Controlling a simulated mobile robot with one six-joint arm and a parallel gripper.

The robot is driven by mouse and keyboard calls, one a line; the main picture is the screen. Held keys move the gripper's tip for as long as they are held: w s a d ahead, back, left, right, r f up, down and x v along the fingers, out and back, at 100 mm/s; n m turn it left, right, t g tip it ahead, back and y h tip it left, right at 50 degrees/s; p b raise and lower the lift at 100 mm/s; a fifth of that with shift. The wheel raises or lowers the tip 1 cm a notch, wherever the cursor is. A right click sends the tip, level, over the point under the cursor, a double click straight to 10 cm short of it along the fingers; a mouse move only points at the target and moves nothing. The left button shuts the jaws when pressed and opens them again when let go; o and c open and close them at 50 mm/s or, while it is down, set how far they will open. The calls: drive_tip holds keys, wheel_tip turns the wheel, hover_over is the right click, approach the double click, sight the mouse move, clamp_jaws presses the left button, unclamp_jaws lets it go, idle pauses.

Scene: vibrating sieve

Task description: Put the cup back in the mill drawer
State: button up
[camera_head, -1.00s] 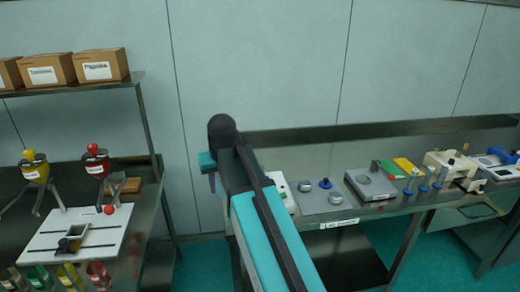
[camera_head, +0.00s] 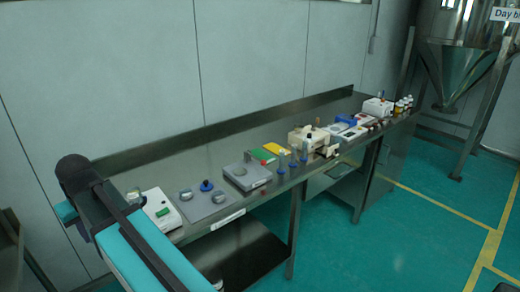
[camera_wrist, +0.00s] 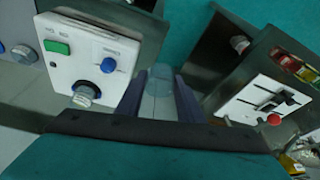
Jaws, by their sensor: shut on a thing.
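My gripper (camera_wrist: 160,103) shows in the wrist view with its two dark fingers shut on a clear, see-through cup (camera_wrist: 161,74). The cup sits between the fingertips, above the floor in the gap between two benches. Its contents cannot be made out. In the head view my arm is at the lower left and the cup is not clearly visible. A cream machine (camera_head: 308,138) stands mid-bench and a white machine (camera_head: 377,107) stands farther along. I cannot tell which is the mill, and no open drawer is clear.
A white device with a green switch (camera_head: 161,212) is at the near end of the steel bench (camera_head: 215,158); it also shows in the wrist view (camera_wrist: 93,55). Grey plates and small blue-handled pieces line the bench. A white board with sliders (camera_wrist: 262,100) is at right. The floor in front is clear.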

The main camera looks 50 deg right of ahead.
drive_tip(key=s+f, duration=0.3)
drive_tip(key=f, duration=0.1)
drive_tip(key=shift+s+a+f, duration=0.1)
drive_tip(key=shift+s+f, duration=0.15)
drive_tip(key=shift+s, duration=0.1)
drive_tip(key=shift+a, duration=0.1)
